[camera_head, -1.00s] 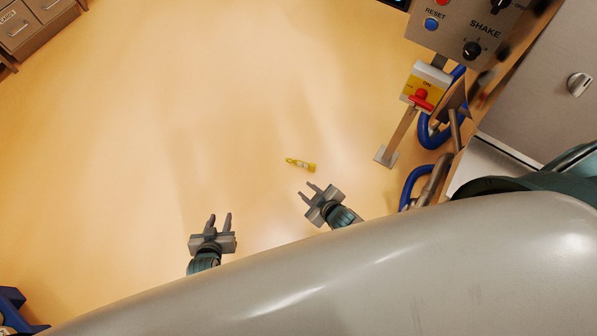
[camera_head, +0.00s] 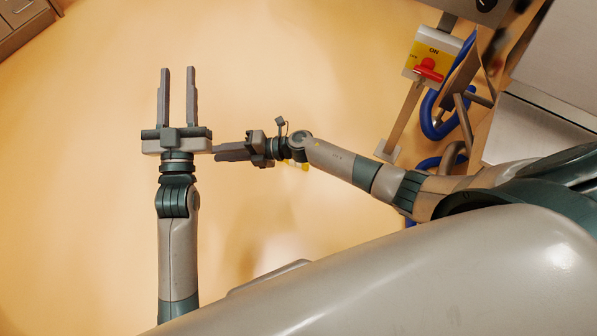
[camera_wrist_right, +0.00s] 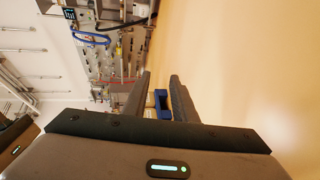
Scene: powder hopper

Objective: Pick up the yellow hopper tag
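The yellow hopper tag (camera_head: 303,166) lies on the floor in the head view. My right arm covers most of it, so only a small yellow part shows below the wrist. My left gripper (camera_head: 178,72) is open and empty, its fingers pointing up the picture, to the left of the tag. My right gripper (camera_head: 217,152) is turned side-on, its fingers pointing left, away from the tag. In the right wrist view the two fingers of my right gripper (camera_wrist_right: 160,85) are apart with nothing held between them. The tag is not seen in that view.
A red-and-yellow switch box (camera_head: 431,63) stands on a post at the right, beside blue tubing (camera_head: 432,115) and steel cabinets. Drawers (camera_head: 22,20) are at the upper left. A blue object (camera_wrist_right: 162,103) shows beyond the right fingers. The floor between is clear.

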